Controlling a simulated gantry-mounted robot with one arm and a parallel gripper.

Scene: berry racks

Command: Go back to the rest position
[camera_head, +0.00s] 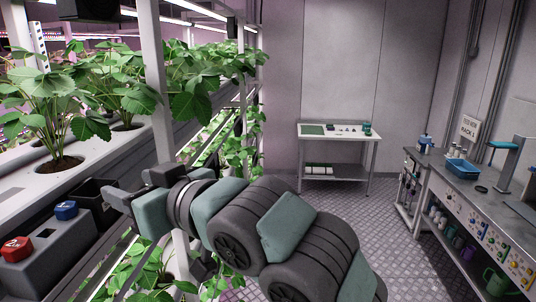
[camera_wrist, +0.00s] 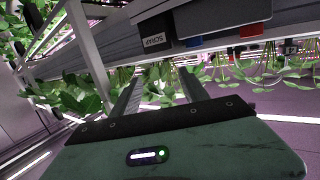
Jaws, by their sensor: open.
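My gripper (camera_wrist: 159,76) is open. In the wrist view its two dark fingers stand apart, with no object held between them. In the head view my arm reaches from the lower right toward the plant rack on the left, and the gripper end is beside the rack's front edge, near a black bin (camera_head: 97,193). The fingertips are hard to make out there. In the wrist view the bin, labelled SCRAP (camera_wrist: 155,39), is above and beyond the fingers.
A grey box with a red button (camera_head: 16,249) and a blue button (camera_head: 66,210) sits on the rack edge. Leafy plants (camera_head: 45,105) fill the white trough. A white post (camera_head: 157,90) stands close by. A small table (camera_head: 339,136) and a workbench (camera_head: 470,190) stand beyond open floor.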

